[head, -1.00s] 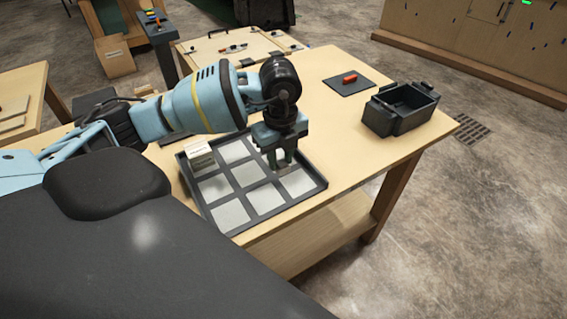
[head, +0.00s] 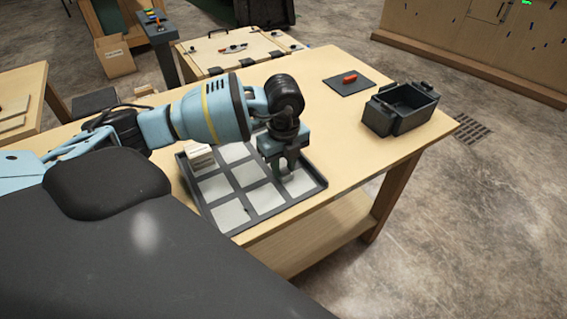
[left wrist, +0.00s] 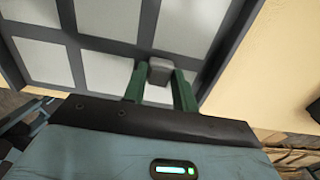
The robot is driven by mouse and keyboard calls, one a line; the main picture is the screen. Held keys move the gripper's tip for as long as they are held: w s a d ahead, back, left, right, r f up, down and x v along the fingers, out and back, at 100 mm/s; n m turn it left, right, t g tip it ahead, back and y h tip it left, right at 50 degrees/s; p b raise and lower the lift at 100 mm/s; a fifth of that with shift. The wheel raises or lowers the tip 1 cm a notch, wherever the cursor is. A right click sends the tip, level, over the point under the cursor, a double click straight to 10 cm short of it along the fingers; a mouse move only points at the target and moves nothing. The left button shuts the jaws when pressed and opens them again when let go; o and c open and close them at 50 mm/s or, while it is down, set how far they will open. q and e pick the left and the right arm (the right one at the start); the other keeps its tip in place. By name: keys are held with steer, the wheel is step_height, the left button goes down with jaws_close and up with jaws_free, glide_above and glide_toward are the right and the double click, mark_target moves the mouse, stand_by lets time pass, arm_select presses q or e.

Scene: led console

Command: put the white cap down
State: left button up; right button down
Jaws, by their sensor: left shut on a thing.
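My left gripper (head: 284,172) is over the right part of the dark tray (head: 276,208), which has pale square compartments. In the left wrist view its green fingers (left wrist: 160,85) are shut on a small pale grey block-like piece, the white cap (left wrist: 159,69). The cap shows at the fingertips, in front of a grey divider between pale squares. I cannot tell whether it touches the tray. In the head view the fingers hide the cap. My right gripper is not in view.
A small white box (head: 200,156) stands in the tray's back left. Behind are a dark mat (head: 345,90) with a red piece (head: 350,77) and an open black bin (head: 400,124). A wooden panel with parts (head: 235,50) lies at the back. The table's front right edge is close.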

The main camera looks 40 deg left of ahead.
mark_target(284, 170)
arm_select(q)
steer(key=o, duration=0.9)
steer(key=shift+c, duration=0.2)
steer(key=shift+o, duration=0.4)
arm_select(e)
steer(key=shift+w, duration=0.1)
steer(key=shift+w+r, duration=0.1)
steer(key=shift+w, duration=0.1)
arm_select(q)
step_height(284, 170, up, 12)
steer(key=shift+r+p, duration=0.15)
steer(key=shift+p, duration=0.2)
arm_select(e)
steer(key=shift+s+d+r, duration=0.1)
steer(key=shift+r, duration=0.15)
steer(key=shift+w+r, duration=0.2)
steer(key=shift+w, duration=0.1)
arm_select(q)
steer(key=shift+d, duration=0.1)
